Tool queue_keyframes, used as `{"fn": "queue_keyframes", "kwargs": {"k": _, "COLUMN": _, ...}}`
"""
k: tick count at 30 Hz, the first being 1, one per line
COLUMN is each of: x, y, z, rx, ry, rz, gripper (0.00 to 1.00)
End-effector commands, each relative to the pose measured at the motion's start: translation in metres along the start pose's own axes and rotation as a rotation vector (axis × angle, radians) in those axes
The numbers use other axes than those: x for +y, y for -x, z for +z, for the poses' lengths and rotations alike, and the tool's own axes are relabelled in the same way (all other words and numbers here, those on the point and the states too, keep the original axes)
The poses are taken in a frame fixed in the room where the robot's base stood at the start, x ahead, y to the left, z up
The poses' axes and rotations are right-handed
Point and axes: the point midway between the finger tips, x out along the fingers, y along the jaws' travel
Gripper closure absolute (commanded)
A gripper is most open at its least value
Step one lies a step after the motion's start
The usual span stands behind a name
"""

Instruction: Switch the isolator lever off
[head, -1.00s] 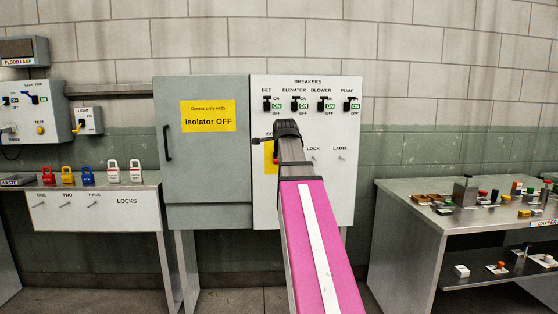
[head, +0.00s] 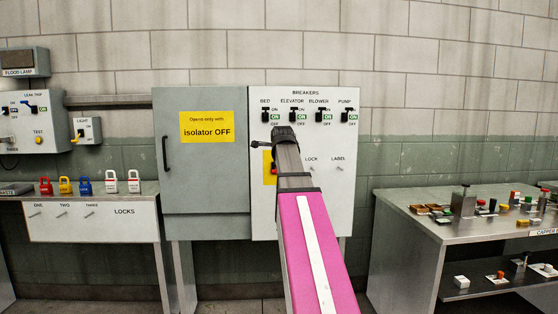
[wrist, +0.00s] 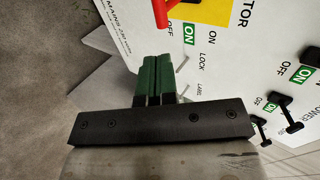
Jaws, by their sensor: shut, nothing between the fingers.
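The isolator's yellow plate (head: 267,163) is on the breaker panel, left of my arm and partly hidden by it. A small bit of red shows on it. In the wrist view the isolator's red lever (wrist: 160,12) shows at the top edge, cut off by the frame, beside the yellow plate (wrist: 205,10). OFF and green ON labels are near it; I cannot tell its setting. My gripper's green fingers (wrist: 158,62) are shut and empty, below the lever in that view and apart from it. In the head view my gripper (head: 284,135) is in front of the panel, fingertips hidden.
Several black breaker switches (head: 294,115) line the panel top. A grey cabinet (head: 205,185) marked "Opens only with isolator OFF" is to the left. Padlocks (head: 85,186) stand on the left bench. A table (head: 405,205) with small parts is at right.

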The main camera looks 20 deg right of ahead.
Motion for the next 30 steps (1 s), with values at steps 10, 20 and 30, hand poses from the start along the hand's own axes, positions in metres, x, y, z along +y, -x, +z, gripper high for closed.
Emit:
{"fn": "queue_keyframes", "kwargs": {"k": 10, "x": -0.002, "y": -0.067, "z": 0.0, "rx": 0.0, "ry": 0.0, "rz": 0.002, "gripper": 1.0}}
{"fn": "queue_keyframes", "kwargs": {"k": 20, "x": -0.001, "y": -0.108, "z": 0.0, "rx": 0.0, "ry": 0.0, "rz": 0.0, "gripper": 1.0}}
{"fn": "queue_keyframes", "kwargs": {"k": 30, "x": 0.0, "y": -0.113, "z": 0.0, "rx": 0.0, "ry": 0.0, "rz": -0.001, "gripper": 1.0}}
